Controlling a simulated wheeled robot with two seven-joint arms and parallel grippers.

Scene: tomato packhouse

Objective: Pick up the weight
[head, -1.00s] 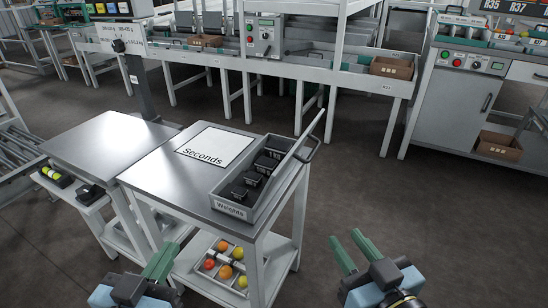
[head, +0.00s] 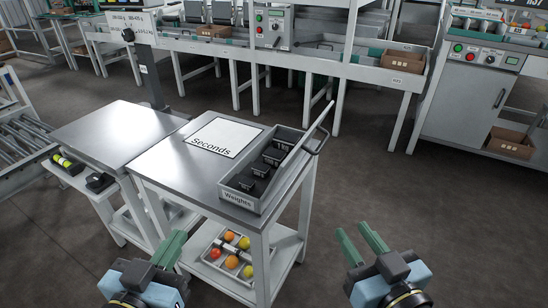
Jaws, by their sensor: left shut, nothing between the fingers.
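Several black weights (head: 261,169) sit in a row in the grey tray labelled "Weights" (head: 239,197). The tray stands on the right side of the steel-topped cart, with its lid raised along the right side. My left gripper (head: 177,240) is shut and empty, in front of the cart and below its top. My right gripper (head: 357,232) is open and empty, to the right of the cart over the floor. Both grippers are apart from the weights.
A white "Seconds" sheet (head: 224,137) lies on the cart top beside the tray. The lower shelf holds a tray of tomatoes (head: 231,251). A second steel table (head: 117,133) adjoins at left, with a low side shelf. A conveyor line runs behind. The floor (head: 350,180) at right is clear.

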